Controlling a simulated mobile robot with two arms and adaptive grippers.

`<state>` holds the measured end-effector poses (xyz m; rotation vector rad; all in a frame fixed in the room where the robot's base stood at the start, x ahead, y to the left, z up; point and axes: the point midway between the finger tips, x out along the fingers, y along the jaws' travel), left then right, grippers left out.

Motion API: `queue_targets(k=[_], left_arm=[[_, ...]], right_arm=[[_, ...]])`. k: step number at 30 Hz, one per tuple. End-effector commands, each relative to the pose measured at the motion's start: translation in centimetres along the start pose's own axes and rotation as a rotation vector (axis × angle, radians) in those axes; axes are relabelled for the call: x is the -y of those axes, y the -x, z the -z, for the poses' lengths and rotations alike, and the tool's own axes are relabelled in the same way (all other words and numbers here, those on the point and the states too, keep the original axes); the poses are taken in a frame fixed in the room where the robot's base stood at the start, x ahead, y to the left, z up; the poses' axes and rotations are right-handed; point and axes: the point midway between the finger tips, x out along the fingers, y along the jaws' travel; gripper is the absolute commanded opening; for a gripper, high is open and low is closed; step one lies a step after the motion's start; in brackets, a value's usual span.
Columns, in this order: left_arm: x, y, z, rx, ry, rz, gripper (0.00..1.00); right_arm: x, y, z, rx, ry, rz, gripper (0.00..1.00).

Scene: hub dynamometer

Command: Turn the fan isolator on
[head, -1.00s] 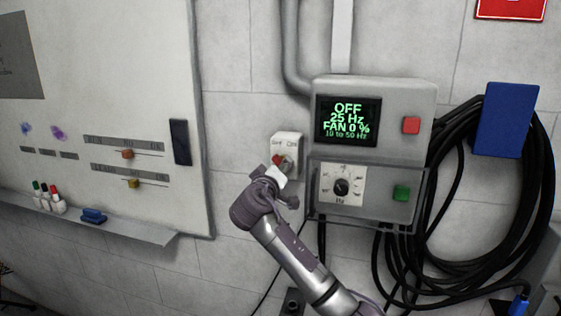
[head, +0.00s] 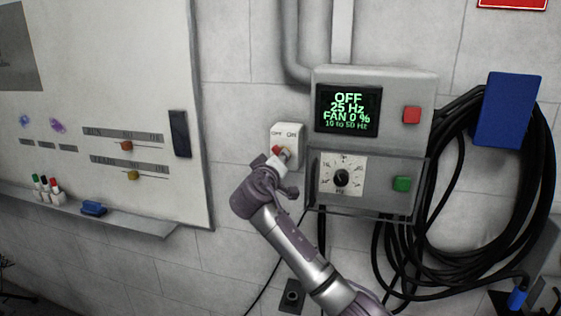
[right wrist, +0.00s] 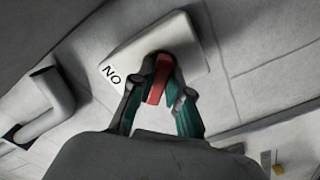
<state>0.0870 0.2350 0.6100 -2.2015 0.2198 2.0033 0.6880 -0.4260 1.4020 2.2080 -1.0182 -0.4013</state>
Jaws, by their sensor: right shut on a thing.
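The fan isolator (head: 295,134) is a small pale box on the wall, marked OFF on the left and ON on the right. Its red handle (head: 276,150) shows partly, at the OFF side, in the head view. My right gripper (head: 281,156) is at the front of the box and covers part of the handle. In the right wrist view, the fingers of my right gripper (right wrist: 158,92) stand either side of the red handle (right wrist: 158,78) and are shut on it. Part of the ON label shows beside it. My left gripper is not in view.
Right of the isolator is a grey control box (head: 392,80) whose display (head: 348,111) reads OFF, 25 Hz, FAN 0 %. It has a red button (head: 412,115), a green button (head: 401,184) and a dial (head: 341,177). A whiteboard (head: 90,90) hangs left; coiled black cables (head: 545,165) hang right.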

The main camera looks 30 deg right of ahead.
Motion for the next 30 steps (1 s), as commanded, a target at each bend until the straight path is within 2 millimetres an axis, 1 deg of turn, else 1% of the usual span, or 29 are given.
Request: queue_targets(k=[1,5,8,12,18,24,30], left_arm=[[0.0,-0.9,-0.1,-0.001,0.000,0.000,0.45],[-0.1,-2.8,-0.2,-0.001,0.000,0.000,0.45],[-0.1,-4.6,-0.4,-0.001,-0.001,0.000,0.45],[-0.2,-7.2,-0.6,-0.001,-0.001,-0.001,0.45],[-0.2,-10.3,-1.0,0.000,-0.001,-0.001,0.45],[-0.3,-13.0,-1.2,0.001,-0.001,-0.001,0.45],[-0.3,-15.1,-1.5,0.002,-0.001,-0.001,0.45]], right_arm=[[0.3,0.0,-0.3,0.001,-0.022,0.000,0.00],[0.5,0.0,-0.5,0.000,-0.094,0.000,0.00],[0.6,0.1,-0.6,-0.001,-0.172,0.001,0.00],[0.7,0.1,-0.6,-0.001,-0.299,0.002,0.00],[0.6,0.1,-0.5,-0.001,-0.488,0.002,0.00],[0.5,0.1,-0.4,-0.001,-0.677,0.003,0.00],[0.4,0.1,-0.3,-0.001,-0.867,0.003,0.00]])
